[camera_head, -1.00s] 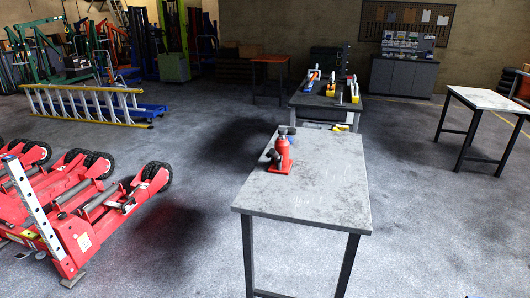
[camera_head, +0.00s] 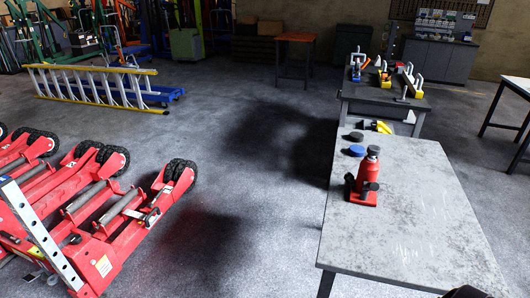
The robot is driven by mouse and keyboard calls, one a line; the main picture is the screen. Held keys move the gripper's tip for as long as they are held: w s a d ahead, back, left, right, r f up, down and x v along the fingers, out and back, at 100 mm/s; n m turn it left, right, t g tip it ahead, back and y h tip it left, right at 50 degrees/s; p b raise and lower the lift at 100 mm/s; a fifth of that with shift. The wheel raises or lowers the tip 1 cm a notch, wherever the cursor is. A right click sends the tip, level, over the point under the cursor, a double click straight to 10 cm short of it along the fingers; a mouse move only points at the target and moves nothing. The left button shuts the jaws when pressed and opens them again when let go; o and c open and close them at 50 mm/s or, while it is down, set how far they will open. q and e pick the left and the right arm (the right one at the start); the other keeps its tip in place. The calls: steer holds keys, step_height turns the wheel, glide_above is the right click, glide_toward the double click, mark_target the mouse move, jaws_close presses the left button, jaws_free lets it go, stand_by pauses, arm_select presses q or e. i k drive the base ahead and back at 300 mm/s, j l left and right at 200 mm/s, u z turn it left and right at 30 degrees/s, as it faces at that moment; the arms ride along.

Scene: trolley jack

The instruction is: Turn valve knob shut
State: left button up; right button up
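A red bottle jack (camera_head: 368,178) stands upright on a grey table (camera_head: 420,215), near the table's left edge. It has a dark top and dark round parts low on its body. One dark part (camera_head: 370,187) faces me and may be the valve knob, but it is too small to tell how far it is turned. Neither gripper shows clearly. A dark shape at the bottom right edge may be part of my arm.
A blue disc (camera_head: 356,151) and a dark disc (camera_head: 356,136) lie behind the jack. A dark workbench (camera_head: 360,92) with tools stands beyond. Red trolley jacks (camera_head: 130,215) and a yellow ladder (camera_head: 95,85) are at left. The floor between them and the table is clear.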

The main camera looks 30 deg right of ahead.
mark_target(349, 177)
steer(key=i+u, duration=0.1)
steer(key=i, duration=0.95)
steer(key=i+z, duration=0.2)
steer(key=z, duration=0.15)
steer(key=i+j+z, duration=0.1)
steer(key=z, duration=0.25)
steer(key=i+j+z, duration=0.2)
steer(key=z, duration=0.15)
steer(key=i+z, duration=0.2)
steer(key=z, duration=0.3)
steer(key=i+j+z, duration=0.1)
steer(key=z, duration=0.35)
steer(key=i+j+z, duration=0.15)
steer(key=z, duration=0.35)
steer(key=i+j+z, duration=0.25)
steer(key=z, duration=0.2)
steer(key=i+j+z, duration=0.1)
steer(key=j+z, duration=0.15)
steer(key=z, duration=0.25)
